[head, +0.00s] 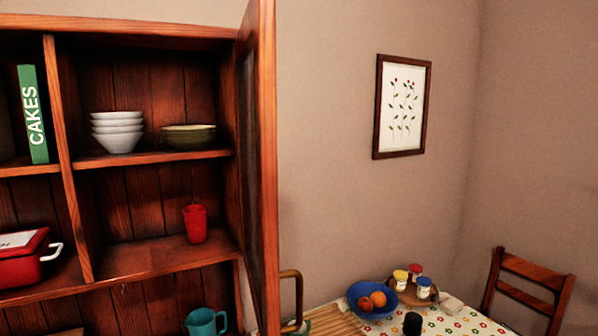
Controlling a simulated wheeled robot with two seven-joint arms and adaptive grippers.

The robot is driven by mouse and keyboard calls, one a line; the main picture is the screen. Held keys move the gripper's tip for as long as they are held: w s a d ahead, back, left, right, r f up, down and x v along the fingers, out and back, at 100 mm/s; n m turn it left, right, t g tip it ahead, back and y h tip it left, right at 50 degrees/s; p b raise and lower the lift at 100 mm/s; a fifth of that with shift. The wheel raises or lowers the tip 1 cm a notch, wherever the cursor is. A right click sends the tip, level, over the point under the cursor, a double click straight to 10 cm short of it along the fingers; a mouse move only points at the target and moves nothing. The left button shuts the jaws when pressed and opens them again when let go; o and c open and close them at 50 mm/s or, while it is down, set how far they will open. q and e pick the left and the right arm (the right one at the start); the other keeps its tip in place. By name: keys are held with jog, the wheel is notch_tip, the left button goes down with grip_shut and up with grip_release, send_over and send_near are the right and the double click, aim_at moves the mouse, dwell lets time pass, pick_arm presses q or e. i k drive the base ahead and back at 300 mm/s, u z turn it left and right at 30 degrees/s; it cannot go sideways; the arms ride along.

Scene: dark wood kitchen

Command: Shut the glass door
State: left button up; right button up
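The glass door (264,160) of the wooden cabinet (62,150) stands open, swung out toward me and seen nearly edge-on. Its wooden frame runs from the top of the view to the bottom, and little of its dark pane shows. A brass-coloured curved handle (298,292) sticks out at the right of the door, low in the view. The cabinet compartment on the left of the door is uncovered. Neither of my grippers is in view.
White bowls (118,133), olive dishes (188,136) and a red cup (195,223) stand on the shelves, with a teal jug (203,322) below. A table with a blue fruit bowl (357,302) and a chair (532,275) are at the lower right.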

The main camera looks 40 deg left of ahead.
aim_at(255, 44)
jog(key=i, duration=1.05)
jog(key=u, duration=2.25)
jog(key=k, duration=0.25)
jog(key=z, duration=0.45)
